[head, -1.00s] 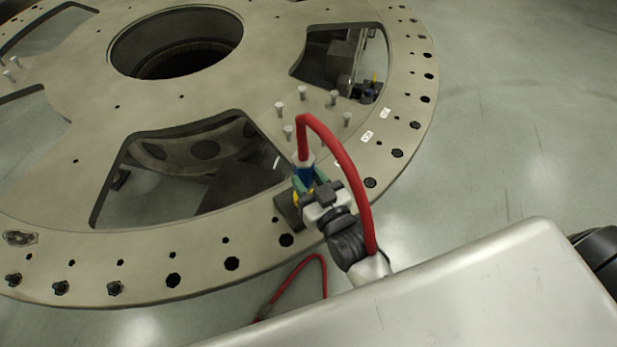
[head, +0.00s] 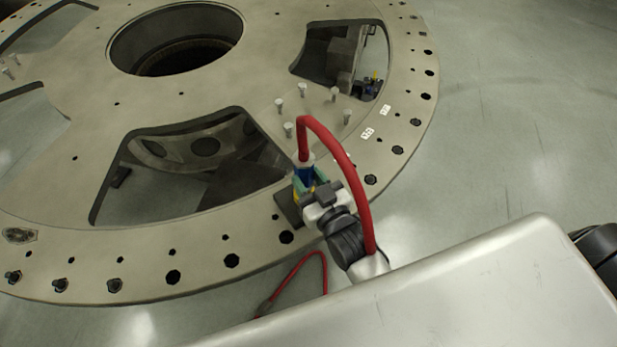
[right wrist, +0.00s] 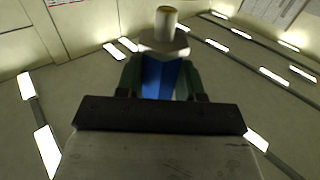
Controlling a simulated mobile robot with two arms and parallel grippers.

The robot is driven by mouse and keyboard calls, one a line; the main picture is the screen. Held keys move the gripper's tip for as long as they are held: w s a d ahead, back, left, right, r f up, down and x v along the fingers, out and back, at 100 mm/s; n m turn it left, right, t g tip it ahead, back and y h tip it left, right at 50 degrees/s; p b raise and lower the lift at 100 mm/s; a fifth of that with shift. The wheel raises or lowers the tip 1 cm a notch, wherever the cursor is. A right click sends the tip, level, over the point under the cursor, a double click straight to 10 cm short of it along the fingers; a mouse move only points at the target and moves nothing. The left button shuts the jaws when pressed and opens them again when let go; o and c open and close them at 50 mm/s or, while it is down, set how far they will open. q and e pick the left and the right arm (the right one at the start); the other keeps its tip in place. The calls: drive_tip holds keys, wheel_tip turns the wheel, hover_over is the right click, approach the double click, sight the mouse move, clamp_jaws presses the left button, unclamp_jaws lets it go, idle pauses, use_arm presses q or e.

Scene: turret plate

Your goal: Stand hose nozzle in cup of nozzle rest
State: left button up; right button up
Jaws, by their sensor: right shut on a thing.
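The hose nozzle (head: 304,173) has a blue body with a pale collar on top, from which a red hose (head: 342,160) arches over to the right and down. My right gripper (head: 311,182) is shut on the nozzle, which looks roughly upright. In the right wrist view the nozzle's blue body (right wrist: 160,78) shows between the greenish fingers. A dark square plate (head: 286,209), apparently the base of the nozzle rest, lies on the turret plate's rim just below the nozzle. A bit of yellow shows there. The gripper hides the cup, so I cannot tell whether the nozzle is inside it.
The large grey turret plate (head: 190,105) has wide openings and bolt holes along its rim. Several upright pale pins (head: 303,90) stand behind the nozzle. A red hose loop (head: 297,268) hangs below the rim. The floor at right is clear.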

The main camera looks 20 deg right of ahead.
sight(309, 190)
drive_tip(key=shift+f+b, duration=1.2)
drive_tip(key=shift+f, duration=0.7)
idle(1.8)
drive_tip(key=o, duration=1.1)
drive_tip(key=shift+o, duration=0.2)
drive_tip(key=s+d+b, duration=0.2)
drive_tip(key=s, duration=0.8)
drive_tip(key=shift+s, duration=0.35)
